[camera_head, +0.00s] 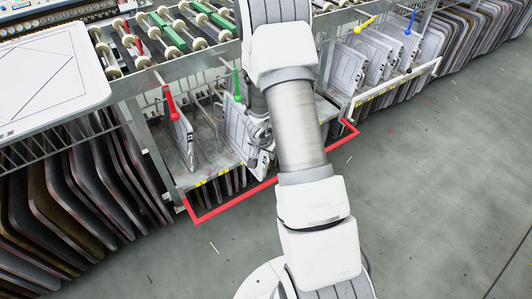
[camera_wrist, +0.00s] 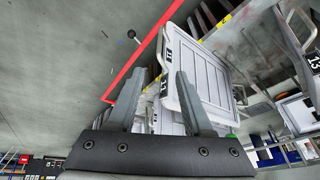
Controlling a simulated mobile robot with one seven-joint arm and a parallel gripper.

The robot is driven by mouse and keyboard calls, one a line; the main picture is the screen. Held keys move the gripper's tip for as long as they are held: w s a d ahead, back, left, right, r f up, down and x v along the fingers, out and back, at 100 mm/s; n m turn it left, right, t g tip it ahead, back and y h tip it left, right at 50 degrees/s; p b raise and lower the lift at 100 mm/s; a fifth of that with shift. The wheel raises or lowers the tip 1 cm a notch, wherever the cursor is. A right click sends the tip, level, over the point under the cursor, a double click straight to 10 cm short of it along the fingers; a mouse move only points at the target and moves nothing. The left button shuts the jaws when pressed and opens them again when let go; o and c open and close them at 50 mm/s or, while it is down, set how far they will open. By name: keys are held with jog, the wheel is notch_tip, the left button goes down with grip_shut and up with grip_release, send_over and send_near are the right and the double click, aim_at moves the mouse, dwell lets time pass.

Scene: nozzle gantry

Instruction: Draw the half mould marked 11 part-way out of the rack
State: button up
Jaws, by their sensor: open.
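The half mould marked 11 (camera_wrist: 208,75) is a pale grey ribbed panel standing in the rack; its black 11 label is near its upper left edge in the wrist view. In the head view a pale panel (camera_head: 236,125) stands in the rack beside my arm, partly hidden by it, its number unreadable. My gripper (camera_wrist: 161,75) is open, with its two fingers apart and pointing at the panel's near edge. The right finger overlaps the panel in the picture and the left lies to its left. I cannot tell whether either touches it.
A red bar (camera_head: 232,204) runs along the rack's front. Another half mould (camera_head: 182,138) stands to the left, below a red lever (camera_head: 170,103); a green lever (camera_head: 236,84) hangs nearby. A panel marked 13 (camera_wrist: 313,66) is at the right. The grey floor (camera_head: 420,190) in front is clear.

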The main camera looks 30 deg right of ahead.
jog(key=p+v, duration=0.1)
jog(key=v, duration=0.4)
jog(key=shift+p, duration=0.35)
jog(key=s+a+r+n+t+y, duration=0.1)
jog(key=a+r+n+y, duration=0.15)
jog(key=a+r, duration=0.65)
jog(key=s+a+r+n+t+y, duration=0.1)
jog(key=a+r+n+t+y, duration=0.3)
jog(key=r, duration=0.9)
jog(key=s+a+r+n+g+h, duration=0.15)
jog(key=s+r, duration=0.35)
jog(key=s, duration=0.6)
jog(key=s+a+r+n+g+h, duration=0.1)
jog(key=s+r+n+h, duration=0.15)
jog(key=s+r, duration=0.55)
notch_tip(320, 180, up, 10)
jog(key=s+p, duration=0.2)
jog(key=p, duration=1.1)
